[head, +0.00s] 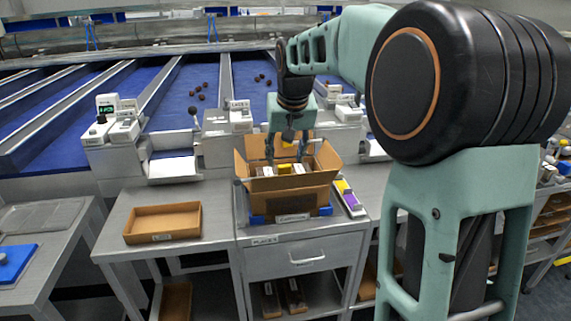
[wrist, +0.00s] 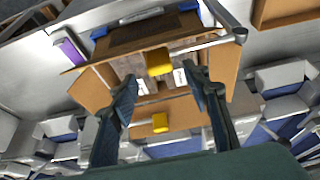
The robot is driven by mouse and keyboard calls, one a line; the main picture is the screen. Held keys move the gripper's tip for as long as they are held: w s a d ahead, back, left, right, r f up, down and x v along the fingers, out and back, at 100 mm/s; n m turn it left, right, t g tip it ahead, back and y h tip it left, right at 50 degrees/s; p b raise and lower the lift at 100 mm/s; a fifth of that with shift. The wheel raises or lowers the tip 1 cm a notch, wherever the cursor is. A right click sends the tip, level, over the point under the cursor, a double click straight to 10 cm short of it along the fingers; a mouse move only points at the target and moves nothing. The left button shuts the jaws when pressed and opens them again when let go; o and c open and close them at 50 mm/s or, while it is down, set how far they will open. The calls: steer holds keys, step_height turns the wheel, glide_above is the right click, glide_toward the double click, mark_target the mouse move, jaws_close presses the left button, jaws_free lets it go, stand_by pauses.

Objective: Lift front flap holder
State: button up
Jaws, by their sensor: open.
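An open cardboard box (head: 290,202) stands on the bench with its flaps spread. A grey bar with a yellow grip, seemingly the front flap holder (wrist: 158,61), lies across its front side; its yellow grip also shows in the head view (head: 284,169). A second yellow grip (wrist: 160,123) is at the rear flap. My gripper (wrist: 162,75) points down over the box, its fingers apart and empty. In the wrist view the front yellow grip appears between and just beyond the fingertips; contact cannot be told. In the head view my gripper (head: 286,158) is above the box opening.
The box sits in a blue base (head: 262,219). Packs with white labels lie inside it. A purple and yellow item (head: 349,199) is right of the box. A shallow cardboard tray (head: 162,223) lies left. Scales and blue lanes with dates are behind.

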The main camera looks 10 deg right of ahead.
mark_target(285, 166)
steer(key=shift+x, duration=1.55)
jaws_close()
